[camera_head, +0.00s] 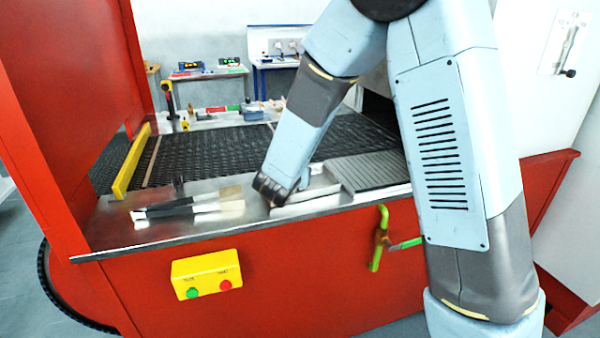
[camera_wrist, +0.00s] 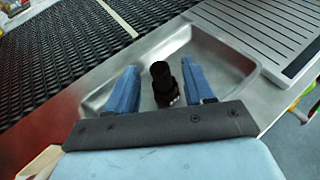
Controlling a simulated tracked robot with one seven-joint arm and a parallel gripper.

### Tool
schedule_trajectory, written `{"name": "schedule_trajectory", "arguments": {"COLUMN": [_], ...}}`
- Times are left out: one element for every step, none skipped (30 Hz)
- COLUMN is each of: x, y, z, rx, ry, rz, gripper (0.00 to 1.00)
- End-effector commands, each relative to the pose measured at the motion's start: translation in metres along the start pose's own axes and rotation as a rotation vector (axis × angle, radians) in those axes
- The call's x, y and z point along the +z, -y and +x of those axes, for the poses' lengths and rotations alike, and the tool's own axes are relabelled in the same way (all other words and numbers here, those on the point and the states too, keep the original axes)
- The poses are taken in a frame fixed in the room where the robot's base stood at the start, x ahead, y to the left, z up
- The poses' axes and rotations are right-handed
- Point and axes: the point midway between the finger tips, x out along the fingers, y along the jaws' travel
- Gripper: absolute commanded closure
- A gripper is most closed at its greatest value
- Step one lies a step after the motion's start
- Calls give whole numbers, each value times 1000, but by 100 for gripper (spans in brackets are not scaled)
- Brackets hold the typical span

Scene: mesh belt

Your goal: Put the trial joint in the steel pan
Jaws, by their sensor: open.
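The steel pan (camera_wrist: 228,78) is a shallow metal tray under my gripper in the wrist view. In the head view the pan (camera_head: 322,188) is partly hidden behind my wrist on the front ledge. A black, upright, cylinder-like piece (camera_wrist: 161,88), apparently the trial joint, stands between my fingers, within the pan's outline. My gripper (camera_wrist: 159,67) is open, with a blue finger on each side of the piece and gaps visible. The piece's lower end is partly hidden by the gripper body, so its contact with the pan floor is unclear. My fingers are hidden in the head view.
A dark mesh belt (camera_head: 215,152) lies behind the ledge. A ribbed plate (camera_head: 370,171) is right of the pan. Long-handled tools (camera_head: 185,207) lie to its left. A yellow button box (camera_head: 207,274) and green-handled valve (camera_head: 381,238) project from the red front.

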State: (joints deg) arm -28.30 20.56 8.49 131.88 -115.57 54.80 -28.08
Motion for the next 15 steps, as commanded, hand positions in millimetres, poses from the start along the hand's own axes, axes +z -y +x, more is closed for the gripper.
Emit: {"name": "schedule_trajectory", "arguments": {"x": [0, 0, 1, 1, 0, 1, 1, 0, 0, 0, 0, 0, 0, 0, 0], "y": [0, 0, -1, -1, 0, 0, -1, -1, -1, 0, 0, 0, 0, -1, -1], "z": [-11, -17, -25, -31, -37, -45, -51, -56, -63, -68, -72, -78, -81, -85, -88], "rx": [3, 3, 4, 4, 3, 3, 3, 4, 3, 3, 3, 2, 3, 3, 3], "ry": [1, 0, 1, 1, 1, 2, 1, 1, 1, 1, 0, 0, 1, 1, 1], "rz": [0, 0, 0, 0, -1, -1, 0, 0, 0, 0, -1, -1, 0, 0, 0], "gripper": [47, 47, 47, 47, 47, 47, 47, 47, 47, 47, 47, 47, 47, 47, 47]}}
